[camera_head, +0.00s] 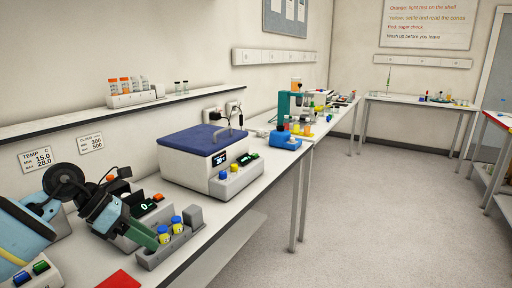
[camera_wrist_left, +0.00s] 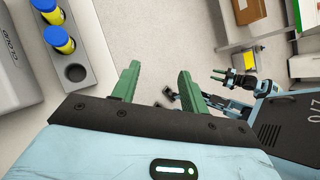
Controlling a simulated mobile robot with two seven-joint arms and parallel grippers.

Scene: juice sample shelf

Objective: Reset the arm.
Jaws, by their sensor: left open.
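My left gripper (camera_head: 143,234) is at the lower left in the head view, beside a grey rack (camera_head: 194,233). In the left wrist view the green fingers of the left gripper (camera_wrist_left: 158,86) stand apart with nothing between them. The rack (camera_wrist_left: 96,52) also shows in the left wrist view, left of the fingers and apart from them. It holds two yellow vials with blue caps (camera_wrist_left: 57,36) and has an empty hole. What seems to be my right gripper (camera_wrist_left: 233,77) shows small at the right in the left wrist view; its jaw opening is unclear.
A white machine with a blue lid (camera_head: 205,150) stands behind the rack on the bench. A red mat (camera_head: 120,280) lies at the front edge. A wall shelf (camera_head: 60,127) holds a rack of orange-capped vials (camera_head: 125,86). The floor (camera_head: 350,220) to the right is clear.

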